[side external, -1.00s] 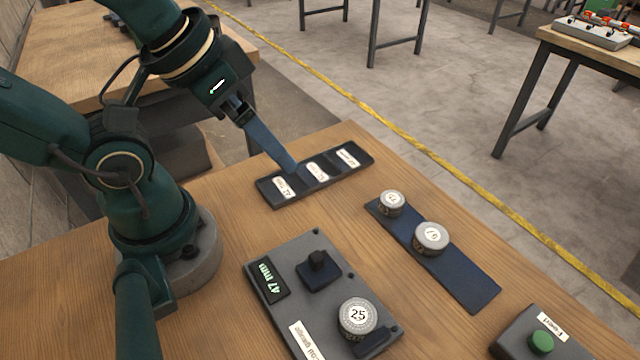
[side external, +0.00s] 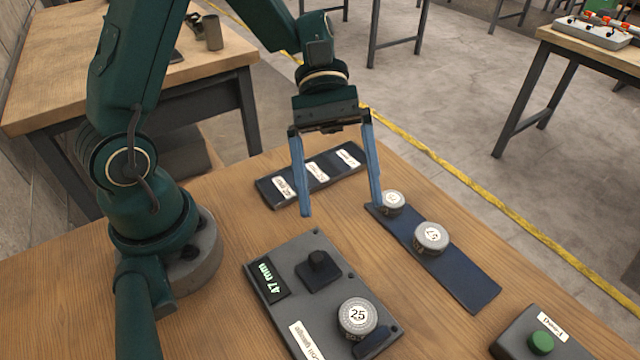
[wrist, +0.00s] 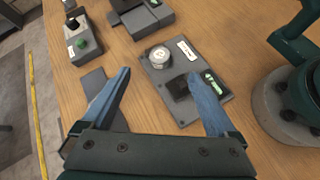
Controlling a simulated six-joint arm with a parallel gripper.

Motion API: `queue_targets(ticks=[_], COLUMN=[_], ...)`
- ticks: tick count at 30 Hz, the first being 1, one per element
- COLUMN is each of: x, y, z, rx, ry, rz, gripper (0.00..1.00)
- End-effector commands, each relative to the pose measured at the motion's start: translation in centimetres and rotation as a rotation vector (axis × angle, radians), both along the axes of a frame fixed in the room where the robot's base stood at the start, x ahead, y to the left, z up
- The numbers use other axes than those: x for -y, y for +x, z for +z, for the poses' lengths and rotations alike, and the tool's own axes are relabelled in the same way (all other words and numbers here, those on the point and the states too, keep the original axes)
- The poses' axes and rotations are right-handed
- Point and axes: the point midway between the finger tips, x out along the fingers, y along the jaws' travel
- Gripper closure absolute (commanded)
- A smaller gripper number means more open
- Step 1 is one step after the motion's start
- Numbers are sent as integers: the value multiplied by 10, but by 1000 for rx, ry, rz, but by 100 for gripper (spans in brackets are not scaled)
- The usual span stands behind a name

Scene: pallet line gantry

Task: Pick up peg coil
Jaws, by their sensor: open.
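No part is marked as the peg coil, so I cannot tell which round piece it is. A squat grey coil labelled 25 (side external: 358,318) sits on a grey panel (side external: 283,247); it also shows in the wrist view (wrist: 159,57). Two more round grey pieces, a smaller one (side external: 391,203) and a larger one (side external: 431,238), rest on a dark blue strip (side external: 470,285); neither shows in the wrist view. My gripper (side external: 341,208) is open and empty, above the table between the panel and the strip. Its right finger appears close to the smaller piece in the side view.
The panel also carries a black knob block (side external: 319,268) and a 47 mm display (side external: 268,278). A black strip with white labels (side external: 318,170) lies behind the gripper. A grey box with a green button (side external: 541,341) stands at the front right. Bare wood shows between them.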

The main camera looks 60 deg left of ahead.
Motion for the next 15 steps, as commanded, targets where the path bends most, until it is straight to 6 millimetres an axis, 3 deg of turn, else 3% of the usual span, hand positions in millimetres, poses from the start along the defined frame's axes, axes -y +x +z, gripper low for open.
queue_targets(ticks=[7,15], x=[-5,0], y=[9,0], z=[-39,-57], rx=[-230,-305], ry=[-112,-134], rz=[124,146], gripper=[7,7])
